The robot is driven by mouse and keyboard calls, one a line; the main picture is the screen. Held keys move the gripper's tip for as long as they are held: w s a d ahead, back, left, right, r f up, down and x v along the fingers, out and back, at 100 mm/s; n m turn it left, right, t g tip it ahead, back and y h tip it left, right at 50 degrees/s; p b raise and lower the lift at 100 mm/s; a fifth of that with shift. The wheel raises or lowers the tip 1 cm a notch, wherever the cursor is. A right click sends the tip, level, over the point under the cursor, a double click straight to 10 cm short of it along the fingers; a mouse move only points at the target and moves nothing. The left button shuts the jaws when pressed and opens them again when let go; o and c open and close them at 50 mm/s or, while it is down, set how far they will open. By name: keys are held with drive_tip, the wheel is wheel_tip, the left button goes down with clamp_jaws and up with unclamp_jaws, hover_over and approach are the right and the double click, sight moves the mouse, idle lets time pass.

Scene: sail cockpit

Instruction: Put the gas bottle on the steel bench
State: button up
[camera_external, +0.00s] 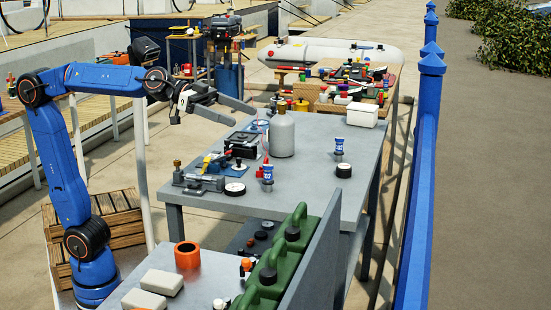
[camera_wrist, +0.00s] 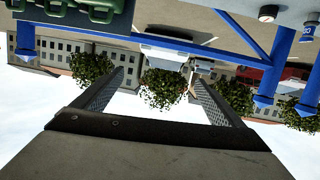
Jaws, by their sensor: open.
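The gas bottle (camera_external: 282,135), a grey cylinder with a narrow neck, stands upright on the far part of a grey metal-topped bench (camera_external: 305,190), which looks like the steel bench. My gripper (camera_external: 243,116) is open and empty. It is raised above the bench's left side, left of the bottle and apart from it. In the wrist view the two fingers of my gripper (camera_wrist: 158,82) are spread with nothing between them. That view is upside down, and I cannot make out the bottle in it.
A vice (camera_external: 200,182), a black box (camera_external: 243,143), two blue cans and gauges share the bench. A white box (camera_external: 348,114) stands at its far right. Green jerrycans (camera_external: 292,235) and an upright grey panel (camera_external: 318,250) are in front. The bench's front middle is clear.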

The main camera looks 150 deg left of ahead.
drive_tip(key=s+a+n+g+y, duration=0.25)
drive_tip(key=s+a, duration=0.35)
drive_tip(key=a, duration=0.4)
drive_tip(key=n+g+y, duration=0.6)
drive_tip(key=n+g, duration=0.1)
drive_tip(key=g, duration=0.2)
hover_over(271, 125)
drive_tip(key=a, duration=0.1)
drive_tip(key=f, duration=0.3)
drive_tip(key=shift+s+a+f, duration=0.15)
drive_tip(key=shift+a+f, duration=0.05)
drive_tip(key=shift+f, duration=0.2)
wheel_tip(271, 125, down, 4)
drive_tip(key=shift+f, duration=1.95)
wheel_tip(271, 125, down, 4)
drive_tip(key=shift+f, duration=0.25)
drive_tip(key=shift+a+r, duration=0.2)
drive_tip(key=shift+a, duration=1.3)
drive_tip(key=shift+r, duration=0.1)
drive_tip(key=c, duration=2)
drive_tip(key=shift+r, duration=5.05)
